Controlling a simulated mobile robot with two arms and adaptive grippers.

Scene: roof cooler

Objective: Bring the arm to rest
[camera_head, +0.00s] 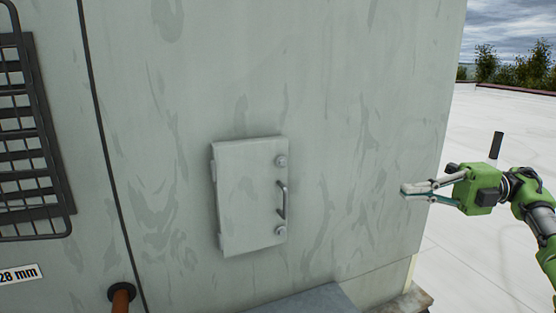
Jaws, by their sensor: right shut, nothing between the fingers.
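My right gripper (404,190) is in front of the right part of the grey-green cooler wall (350,90). Its fingers point left and are shut with nothing between them. My green right arm comes in from the right edge. A small pale access door (245,195) with a grey handle (282,200) and two round latches sits on the wall, left of the gripper. The door looks closed. The gripper is well apart from the handle. My left gripper is not in view.
A dark wire grille (28,140) is on the wall at the left. A brown pipe with a black collar (121,292) stands at the bottom left. The pale roof floor (490,130) is open at the right, with bushes (510,65) behind. A dark post-like piece (496,145) shows above my right gripper.

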